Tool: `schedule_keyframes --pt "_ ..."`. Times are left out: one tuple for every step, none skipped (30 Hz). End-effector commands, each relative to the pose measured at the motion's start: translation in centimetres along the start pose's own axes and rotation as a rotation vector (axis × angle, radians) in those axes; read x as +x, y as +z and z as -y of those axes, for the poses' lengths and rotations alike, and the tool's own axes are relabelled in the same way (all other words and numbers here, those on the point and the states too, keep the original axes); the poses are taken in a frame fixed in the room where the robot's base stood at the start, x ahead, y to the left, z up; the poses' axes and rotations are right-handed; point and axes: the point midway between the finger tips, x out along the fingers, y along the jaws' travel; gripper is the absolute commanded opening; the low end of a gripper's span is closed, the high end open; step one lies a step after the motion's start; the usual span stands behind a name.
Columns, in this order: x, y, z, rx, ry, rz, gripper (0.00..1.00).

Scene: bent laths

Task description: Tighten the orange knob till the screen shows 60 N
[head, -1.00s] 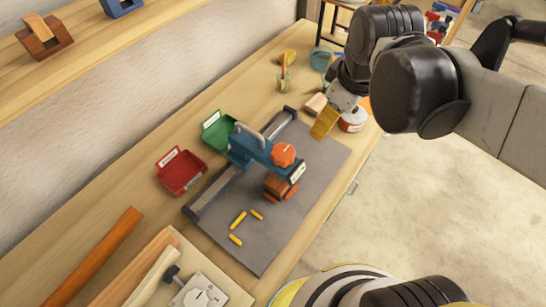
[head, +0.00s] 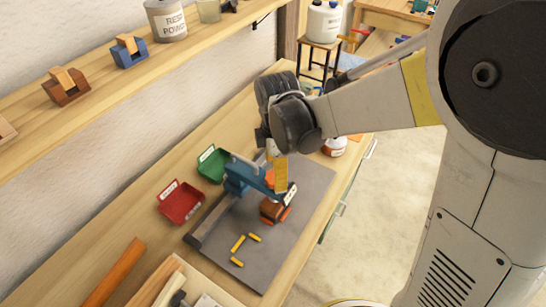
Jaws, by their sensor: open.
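The orange knob (head: 270,179) sits on top of the blue clamp device (head: 243,177) on the grey mat, mostly hidden behind my gripper. My gripper (head: 281,184) points down with its yellow finger in front of the knob; whether it touches the knob I cannot tell. The jaws are open, though only one finger shows clearly. The small pale screen (head: 290,196) is on the device's right end, too small to read. A brown and orange block (head: 271,211) is below that end.
A green bin (head: 212,166) and a red bin (head: 181,204) stand left of the grey mat (head: 245,272). Several yellow pieces (head: 237,243) lie on the mat's near part. An orange bar (head: 115,272) and wooden pieces lie at the bench's near end. A white-and-orange jar (head: 334,147) stands behind the mat.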

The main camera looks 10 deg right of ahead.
Motion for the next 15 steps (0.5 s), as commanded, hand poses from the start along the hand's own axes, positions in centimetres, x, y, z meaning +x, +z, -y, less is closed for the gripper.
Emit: schedule_keyframes --pt "0.9 0.0 -0.1 0.0 0.0 0.0 0.73" --pt "1.2 0.0 -0.1 0.001 0.0 0.0 0.73" --pt "1.6 0.0 0.0 0.001 0.0 0.0 0.73" --pt "1.8 0.0 0.0 0.001 0.0 0.0 0.73" --pt "2.0 0.0 0.0 0.001 0.0 0.0 0.73" --pt "2.2 0.0 0.0 0.001 0.0 0.0 0.73" --pt "2.3 0.0 0.0 0.001 0.0 0.0 0.73" --pt "2.4 0.0 0.0 0.001 0.0 0.0 0.73" --pt "2.4 0.0 0.0 0.001 0.0 0.0 0.73" --pt "2.4 0.0 0.0 0.001 0.0 0.0 0.73" --pt "2.4 0.0 0.0 0.001 0.0 0.0 0.73" --pt "2.4 0.0 0.0 0.001 0.0 0.0 0.73" --pt "2.4 0.0 0.0 0.001 0.0 0.0 0.73" --pt "2.4 0.0 0.0 0.001 0.0 0.0 0.73" --pt "2.4 0.0 0.0 0.001 0.0 0.0 0.73"
